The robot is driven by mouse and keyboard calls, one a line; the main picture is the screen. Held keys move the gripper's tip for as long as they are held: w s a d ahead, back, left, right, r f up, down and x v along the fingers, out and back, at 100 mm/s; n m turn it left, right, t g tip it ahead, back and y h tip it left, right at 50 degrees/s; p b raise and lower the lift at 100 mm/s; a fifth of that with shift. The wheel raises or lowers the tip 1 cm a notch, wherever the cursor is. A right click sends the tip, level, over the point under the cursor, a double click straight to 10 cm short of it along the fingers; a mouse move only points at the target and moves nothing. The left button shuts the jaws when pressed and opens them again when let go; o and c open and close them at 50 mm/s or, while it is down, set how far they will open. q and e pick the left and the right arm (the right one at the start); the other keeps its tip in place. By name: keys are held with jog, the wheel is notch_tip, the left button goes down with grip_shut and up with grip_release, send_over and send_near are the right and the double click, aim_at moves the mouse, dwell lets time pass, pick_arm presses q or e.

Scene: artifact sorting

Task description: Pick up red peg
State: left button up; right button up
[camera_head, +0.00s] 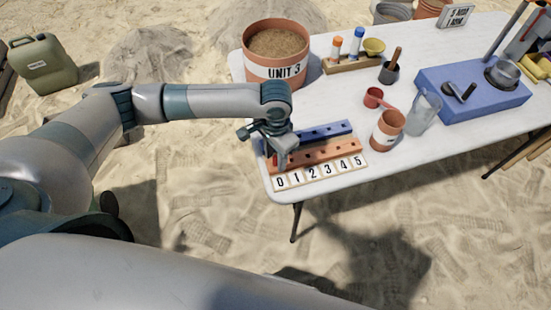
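The red peg (281,160) shows as a small red shape at the left end of an orange-brown strip with holes (325,153), near the number 0. My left gripper (276,149) points down directly over it, with its fingertips at or close to the peg. The gripper hides most of the peg, and I cannot tell whether the fingers touch it. A number strip marked 0 to 5 (320,172) lies along the front of the orange-brown strip. A blue strip with holes (325,132) lies behind it. My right gripper is not in view.
On the white table (350,105) stand a UNIT 3 bucket of sand (276,72) behind my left gripper, an orange-brown cup (388,130), a clear beaker (423,112), a red scoop (374,97) and a blue case (470,95). The table's front edge is close to the number strip.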

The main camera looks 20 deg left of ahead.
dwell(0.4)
pick_arm(q)
grip_shut()
jog(key=shift+r, duration=0.15)
